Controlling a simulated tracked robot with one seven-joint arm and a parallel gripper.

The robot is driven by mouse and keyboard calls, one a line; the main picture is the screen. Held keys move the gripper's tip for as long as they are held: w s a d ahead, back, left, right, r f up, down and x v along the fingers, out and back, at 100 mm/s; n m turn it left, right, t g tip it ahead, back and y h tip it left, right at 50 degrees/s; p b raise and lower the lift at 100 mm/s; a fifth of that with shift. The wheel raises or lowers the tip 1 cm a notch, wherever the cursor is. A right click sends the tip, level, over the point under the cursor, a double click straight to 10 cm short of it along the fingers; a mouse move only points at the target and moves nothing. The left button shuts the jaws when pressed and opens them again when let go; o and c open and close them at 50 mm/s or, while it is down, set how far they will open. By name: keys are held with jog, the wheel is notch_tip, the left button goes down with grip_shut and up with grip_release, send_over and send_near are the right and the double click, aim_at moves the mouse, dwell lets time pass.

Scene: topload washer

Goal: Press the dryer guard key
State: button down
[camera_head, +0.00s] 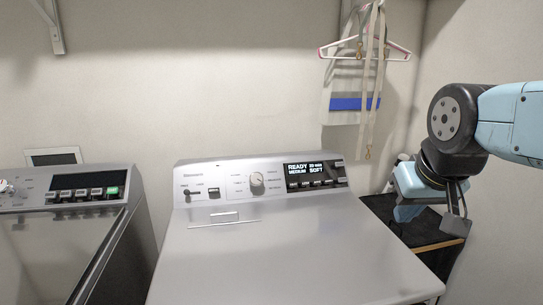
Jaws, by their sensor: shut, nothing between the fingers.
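The middle silver machine (285,255) has an upright control panel (215,174) with a lit display (311,169) reading READY, MEDIUM and SOFT. A row of small dark keys (317,183) sits under the display, with more keys at the panel's right end. Their labels are too small to read, so I cannot tell which is the guard key. A round dial (257,180) is left of the display. My gripper (455,222) is shut and empty, well right of the panel, touching none of its keys.
A second machine with a glass lid (50,255) and its own key row (85,194) stands at left. A dark shelf (430,236) lies below my gripper. A hanger with straps (365,52) hangs on the back wall. The space above the middle machine is clear.

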jog(key=shift+w, duration=0.1)
jog(key=w+f+m+t, duration=0.1)
jog(key=w+f+m, duration=0.2)
jog(key=w, duration=0.9)
jog(key=w+f+m+t+y, duration=0.1)
jog(key=w+f+m+t, duration=0.1)
jog(key=w+m, duration=0.5)
jog(key=w+d+f+m+t+y, duration=0.1)
jog(key=w+f+m, duration=0.2)
jog(key=w, duration=1.4)
jog(key=shift+w+f+m+t, duration=0.2)
jog(key=shift+f+m+t, duration=0.1)
jog(key=shift+m, duration=1.1)
jog(key=shift+w+f, duration=0.15)
